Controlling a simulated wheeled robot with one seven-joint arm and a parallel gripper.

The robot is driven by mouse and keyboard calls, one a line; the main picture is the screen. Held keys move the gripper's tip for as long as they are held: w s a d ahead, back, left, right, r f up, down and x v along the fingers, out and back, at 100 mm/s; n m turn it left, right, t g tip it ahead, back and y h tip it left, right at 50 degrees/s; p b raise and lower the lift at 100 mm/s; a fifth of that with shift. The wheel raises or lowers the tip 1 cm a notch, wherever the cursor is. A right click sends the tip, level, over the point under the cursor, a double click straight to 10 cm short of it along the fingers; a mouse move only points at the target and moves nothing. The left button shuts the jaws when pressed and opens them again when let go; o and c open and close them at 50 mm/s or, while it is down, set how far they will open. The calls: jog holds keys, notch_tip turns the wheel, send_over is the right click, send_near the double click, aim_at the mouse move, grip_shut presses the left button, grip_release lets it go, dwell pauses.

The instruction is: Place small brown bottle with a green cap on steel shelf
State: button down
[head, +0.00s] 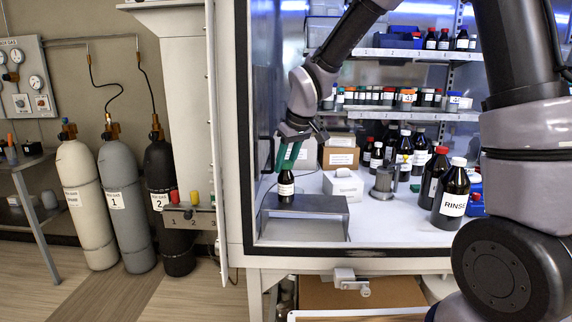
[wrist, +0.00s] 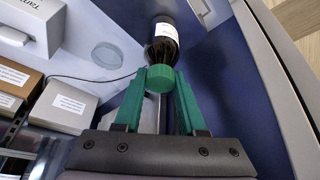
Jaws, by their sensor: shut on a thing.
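The small brown bottle (head: 286,187) with a white label stands upright below my gripper (head: 287,164). In the wrist view its green cap (wrist: 160,78) sits between the green fingertips (wrist: 161,82), with the dark body and label (wrist: 165,40) beyond. My gripper is shut on the cap. A low grey steel shelf (head: 325,204) stands on the cabinet floor at the front left. The bottle's base is over the shelf's left part; I cannot tell whether it touches. The cap is mostly hidden by the fingers in the head view.
A white box (head: 343,186) and a grey metal cylinder (head: 383,182) stand right of the shelf. Larger dark bottles, one labelled RINSE (head: 452,195), stand farther right. The cabinet's left wall is close to my gripper.

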jog(key=shift+f, duration=0.15)
jog(key=shift+c, duration=2.4)
grip_release()
jog(key=shift+f, duration=0.1)
jog(key=shift+d+r, duration=0.1)
jog(key=shift+r, duration=0.4)
jog(key=v, duration=1.2)
jog(key=s+d+r+m+t, duration=0.1)
jog(key=s+d+r+m, duration=0.1)
jog(key=s+d+m, duration=0.4)
jog(key=s+d+r+m+t, duration=0.2)
jog(key=s+d+m, duration=0.4)
jog(key=s+d, duration=0.4)
jog(key=d+r, duration=0.1)
jog(key=d, duration=0.5)
jog(key=shift+r+t+h, duration=0.15)
jog(key=shift+t+h, duration=0.15)
jog(key=shift+h, duration=0.1)
